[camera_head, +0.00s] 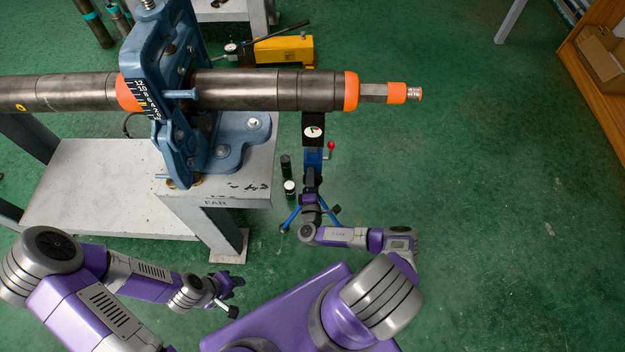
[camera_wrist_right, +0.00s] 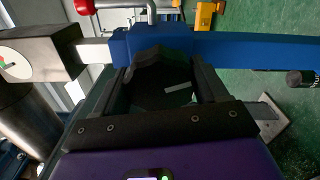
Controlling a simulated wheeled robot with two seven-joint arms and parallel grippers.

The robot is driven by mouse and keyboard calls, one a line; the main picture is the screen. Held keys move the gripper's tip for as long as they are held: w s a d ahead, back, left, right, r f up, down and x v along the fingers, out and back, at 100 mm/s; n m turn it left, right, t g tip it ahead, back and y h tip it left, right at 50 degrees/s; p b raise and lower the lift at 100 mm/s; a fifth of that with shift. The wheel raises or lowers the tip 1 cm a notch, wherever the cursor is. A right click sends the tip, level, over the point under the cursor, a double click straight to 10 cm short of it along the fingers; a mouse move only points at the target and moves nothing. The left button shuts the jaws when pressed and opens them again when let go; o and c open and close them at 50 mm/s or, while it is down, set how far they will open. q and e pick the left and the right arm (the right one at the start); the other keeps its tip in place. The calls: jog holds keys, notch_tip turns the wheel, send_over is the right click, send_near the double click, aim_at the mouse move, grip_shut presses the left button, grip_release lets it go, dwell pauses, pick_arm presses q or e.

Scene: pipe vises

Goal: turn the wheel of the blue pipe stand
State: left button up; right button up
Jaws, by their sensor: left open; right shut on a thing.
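The blue pipe stand (camera_head: 313,158) stands under the right end of the long pipe, with a black head bearing a round gauge and blue splayed legs. A crank with a red knob (camera_head: 331,145) sticks out of its right side; the knob also shows in the right wrist view (camera_wrist_right: 84,7). My right gripper (camera_head: 311,186) is at the post below the crank. In the right wrist view its fingers (camera_wrist_right: 162,85) are closed around a dark part against the blue post (camera_wrist_right: 235,47). I cannot tell whether that part is the wheel. My left gripper (camera_head: 228,290) is open and empty, low and left of the stand.
A large blue vise (camera_head: 160,85) on a grey bench (camera_head: 110,185) holds the long pipe (camera_head: 250,90). A yellow tool (camera_head: 285,49) lies behind the pipe.

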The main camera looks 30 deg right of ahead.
dwell(0.3)
jog(key=o, duration=1)
jog(key=shift+o, duration=0.2)
jog(key=p+v, duration=0.1)
jog(key=v, duration=0.6)
jog(key=shift+s+p, duration=0.3)
jog(key=shift+a, duration=0.15)
